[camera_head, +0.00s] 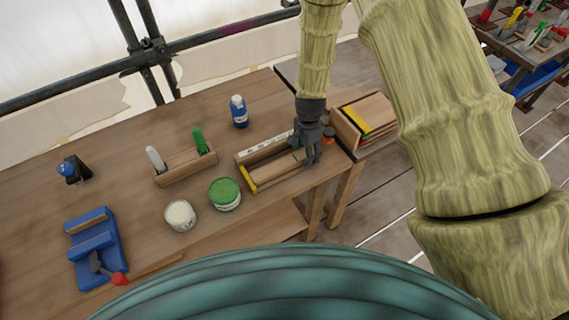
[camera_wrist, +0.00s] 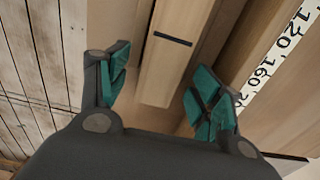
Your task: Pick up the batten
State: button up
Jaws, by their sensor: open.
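The batten (camera_head: 278,174) looks like a pale wooden bar lying in a wooden measuring jig (camera_head: 249,180) with a white ruler strip and a yellow end. In the wrist view the batten (camera_wrist: 168,70) is a light bar with a short dark line across it. My gripper (camera_head: 311,157) is over the right end of the jig, pointing down. In the wrist view its green-padded fingers (camera_wrist: 158,78) are apart, with the batten's near end in the gap below. I cannot tell the exact height between fingertips and batten. The gripper hides part of the jig's right end.
Right of the jig is a wooden box (camera_head: 348,129) of coloured strips. A blue bottle (camera_head: 239,113) stands behind; a green-lidded tin (camera_head: 224,193) and a white tin (camera_head: 180,215) stand in front-left. A marker holder (camera_head: 186,170) and blue vise-like tool (camera_head: 97,262) are further left.

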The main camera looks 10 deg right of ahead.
jog(key=c, duration=1.2)
jog(key=shift+r, duration=0.1)
